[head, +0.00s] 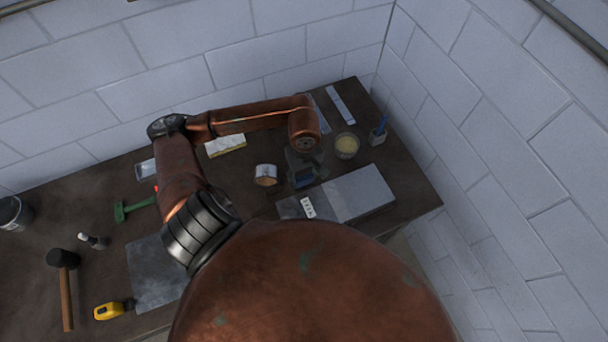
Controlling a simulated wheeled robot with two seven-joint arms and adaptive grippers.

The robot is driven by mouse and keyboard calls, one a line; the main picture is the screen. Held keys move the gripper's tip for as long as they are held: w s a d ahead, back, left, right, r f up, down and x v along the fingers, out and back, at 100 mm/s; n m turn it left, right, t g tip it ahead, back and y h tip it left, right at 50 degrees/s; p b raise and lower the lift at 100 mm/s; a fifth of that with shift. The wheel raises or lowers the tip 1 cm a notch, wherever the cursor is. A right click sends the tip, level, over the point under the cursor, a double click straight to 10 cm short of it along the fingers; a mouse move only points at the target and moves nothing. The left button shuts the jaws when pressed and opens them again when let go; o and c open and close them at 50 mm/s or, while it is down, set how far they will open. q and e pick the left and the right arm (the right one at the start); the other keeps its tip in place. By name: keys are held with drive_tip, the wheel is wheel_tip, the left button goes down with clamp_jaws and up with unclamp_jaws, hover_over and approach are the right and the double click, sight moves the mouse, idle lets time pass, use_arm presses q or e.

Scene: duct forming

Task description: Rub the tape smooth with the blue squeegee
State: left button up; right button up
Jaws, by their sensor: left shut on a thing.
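My left gripper (303,172) points down over the bench and is shut on the blue squeegee (304,181), of which only a small dark-blue part shows beneath the fingers. The squeegee is just behind the left part of a flat grey sheet-metal piece (362,192); I cannot tell if it touches the metal. A small white piece with dark marks (308,208) lies at the left part of the metal. A tape roll (265,175) stands left of the gripper. I cannot make out a tape strip on the metal. My right gripper is not in view.
A tub of pale paste (346,146) and a small cup with a blue-handled tool (379,133) stand at the back right. A pale block (225,145), green tool (134,207), mallet (65,285) and yellow tool (110,311) lie left. Block walls close the back and right.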

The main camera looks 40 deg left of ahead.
use_arm(q)
drive_tip(key=o, duration=0.6)
drive_tip(key=c, duration=0.4)
drive_tip(key=shift+w, duration=0.15)
drive_tip(key=shift+c, duration=0.2)
drive_tip(key=w+d+r+p, duration=0.4)
drive_tip(key=w+r+p, duration=0.15)
drive_tip(key=w, duration=0.25)
drive_tip(key=shift+d+f+b, duration=0.15)
drive_tip(key=shift+f+b, duration=0.2)
drive_tip(key=shift+f, duration=2.2)
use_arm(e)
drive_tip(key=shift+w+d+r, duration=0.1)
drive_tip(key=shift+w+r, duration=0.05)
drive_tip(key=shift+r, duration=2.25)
